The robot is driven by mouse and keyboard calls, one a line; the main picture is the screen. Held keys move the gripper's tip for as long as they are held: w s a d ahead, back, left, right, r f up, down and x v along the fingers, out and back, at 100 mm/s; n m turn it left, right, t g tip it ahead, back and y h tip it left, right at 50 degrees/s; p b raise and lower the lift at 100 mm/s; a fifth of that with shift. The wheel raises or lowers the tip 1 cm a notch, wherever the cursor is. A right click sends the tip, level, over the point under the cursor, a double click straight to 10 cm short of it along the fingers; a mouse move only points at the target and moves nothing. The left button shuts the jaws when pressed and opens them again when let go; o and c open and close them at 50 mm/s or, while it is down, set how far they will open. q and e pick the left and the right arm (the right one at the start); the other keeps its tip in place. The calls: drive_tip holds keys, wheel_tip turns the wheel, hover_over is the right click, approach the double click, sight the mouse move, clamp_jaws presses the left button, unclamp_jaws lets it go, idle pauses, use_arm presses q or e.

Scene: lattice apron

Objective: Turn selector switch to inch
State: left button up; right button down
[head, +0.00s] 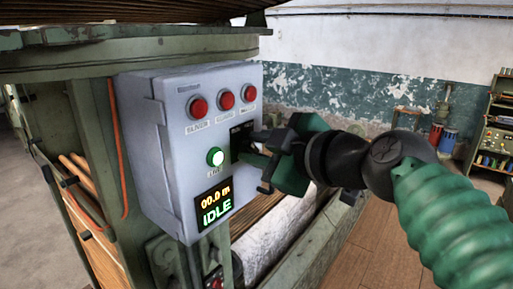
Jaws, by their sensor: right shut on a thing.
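A grey control box (165,160) is fixed to the green machine frame. The selector switch's black plate (238,131) is on the right part of its face, below the red lamps. My right gripper (252,150) reaches in from the right and is shut on the selector switch. The fingers cover the knob and most of its plate, so the position it points to cannot be read. The display (214,203) on the box reads 00.0 m and IDLE. My left gripper is not in view.
Three red lamps (226,100) line the top of the box, with a lit green button (215,157) left of the switch. An orange cable (117,150) runs down the box's left side. A pale roll (280,225) lies below my right arm. Shelving (493,135) stands far right.

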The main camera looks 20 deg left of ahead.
drive_tip(key=m+g, duration=0.1)
drive_tip(key=m, duration=0.1)
drive_tip(key=m+g+p, duration=0.1)
drive_tip(key=m, duration=0.1)
drive_tip(key=shift+w+d+r+g, duration=0.1)
drive_tip(key=shift+w+r+g, duration=0.05)
drive_tip(key=shift+g, duration=0.15)
drive_tip(key=shift+w+d+m+g+y+p, duration=0.1)
drive_tip(key=shift+m+g+y+p, duration=0.55)
drive_tip(key=shift+m+g, duration=1)
drive_tip(key=shift+w+m+g+y+p, duration=0.1)
drive_tip(key=shift+m+g+y+p, duration=0.55)
drive_tip(key=shift+m, duration=1.8)
drive_tip(key=c, duration=1.5)
unclamp_jaws()
drive_tip(key=shift+o, duration=0.2)
drive_tip(key=shift+w, duration=0.1)
